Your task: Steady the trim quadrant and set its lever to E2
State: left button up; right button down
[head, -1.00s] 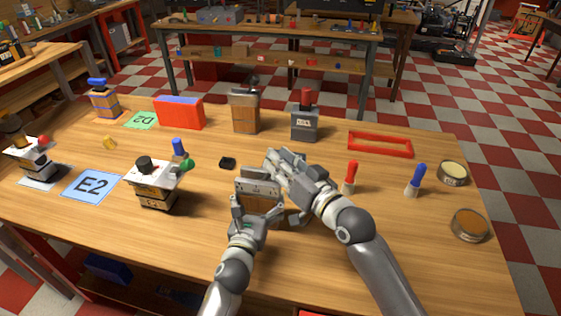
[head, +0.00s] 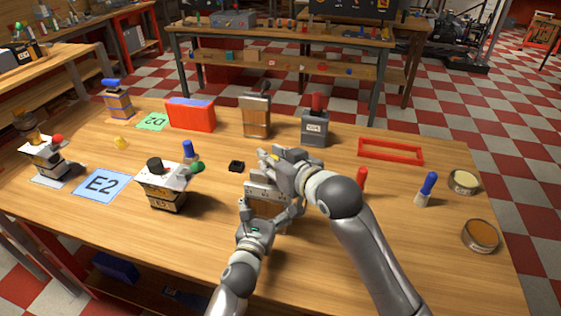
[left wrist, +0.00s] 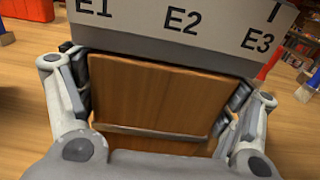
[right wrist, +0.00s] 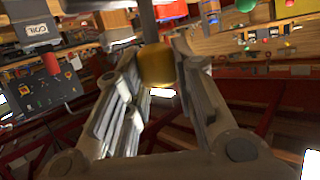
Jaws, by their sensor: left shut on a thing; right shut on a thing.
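The trim quadrant (head: 265,189) stands on the table at the middle. Its grey plate (left wrist: 170,25) with E1, E2 and E3 marks and its wooden body (left wrist: 150,85) show in the left wrist view. My left gripper (left wrist: 160,105) is shut on the wooden body, one finger on each side. My right gripper (head: 270,160) is above the quadrant, shut on the lever. The lever's yellow knob (right wrist: 157,63) is between its fingers in the right wrist view, with a metal shaft beyond it. My right gripper hides the lever in the head view, so I cannot tell its mark.
A small black block (head: 237,166) is close by. A red-handled tool (head: 361,180), a blue-handled tool (head: 427,190) and a red frame (head: 390,151) are to the right.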

jog(key=shift+w+a+n+g+h, duration=0.15)
jog(key=shift+a+n+g+h, duration=0.15)
jog(key=shift+a, duration=0.2)
jog(key=c, duration=1.2)
grip_release()
jog(key=v, duration=1.2)
pick_arm(q)
jog(key=o, duration=1.1)
